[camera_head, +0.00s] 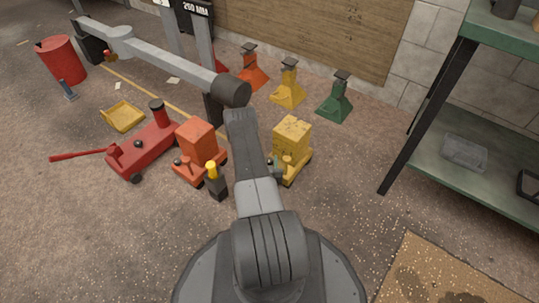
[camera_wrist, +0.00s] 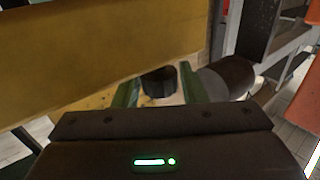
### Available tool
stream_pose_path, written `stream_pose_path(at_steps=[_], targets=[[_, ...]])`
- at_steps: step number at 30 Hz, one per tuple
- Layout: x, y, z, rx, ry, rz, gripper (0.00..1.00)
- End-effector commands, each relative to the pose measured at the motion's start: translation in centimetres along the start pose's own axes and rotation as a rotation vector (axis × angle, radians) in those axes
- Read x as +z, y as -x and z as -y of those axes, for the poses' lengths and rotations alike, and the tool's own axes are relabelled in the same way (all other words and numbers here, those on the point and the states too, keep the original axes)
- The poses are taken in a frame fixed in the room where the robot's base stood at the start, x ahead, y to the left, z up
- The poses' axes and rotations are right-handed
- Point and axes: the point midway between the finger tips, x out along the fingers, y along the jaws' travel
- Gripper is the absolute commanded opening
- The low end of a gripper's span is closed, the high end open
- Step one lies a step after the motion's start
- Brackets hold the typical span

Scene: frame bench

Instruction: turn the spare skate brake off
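A yellow machine skate (camera_head: 292,135) with a tall block stands on the floor just right of my arm. An orange skate (camera_head: 197,140) with a small dark knob stands left of my arm. No label shows which one is the spare. My gripper (camera_head: 276,170) is low at the front of the yellow skate, partly hidden by my arm. In the wrist view, my gripper (camera_wrist: 160,88) has its two green fingers apart, on either side of a short dark knob (camera_wrist: 159,82). The knob stands by the yellow block (camera_wrist: 95,45). I cannot tell whether the fingers touch it.
A dark cylinder (camera_wrist: 228,78) lies close right of the fingers. A yellow-topped dark object (camera_head: 216,182) stands by the orange skate. A red trolley jack (camera_head: 145,150) is farther left. Jack stands (camera_head: 287,88) line the wall. A green shelf (camera_head: 470,170) is right.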

Motion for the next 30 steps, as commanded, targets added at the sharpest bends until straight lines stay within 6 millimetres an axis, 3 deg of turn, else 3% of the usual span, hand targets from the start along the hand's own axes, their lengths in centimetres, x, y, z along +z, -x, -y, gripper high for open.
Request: stream_pose_path(at_steps=[9,14,20,30], targets=[[0.0,0.08,-0.01,0.0,0.0,0.0,0.36],[-0.01,0.07,-0.01,0.0,0.0,0.0,0.07],[-0.03,-0.01,0.07,0.022,0.001,-0.001,0.07],[-0.13,-0.16,0.15,0.218,0.001,-0.004,0.07]])
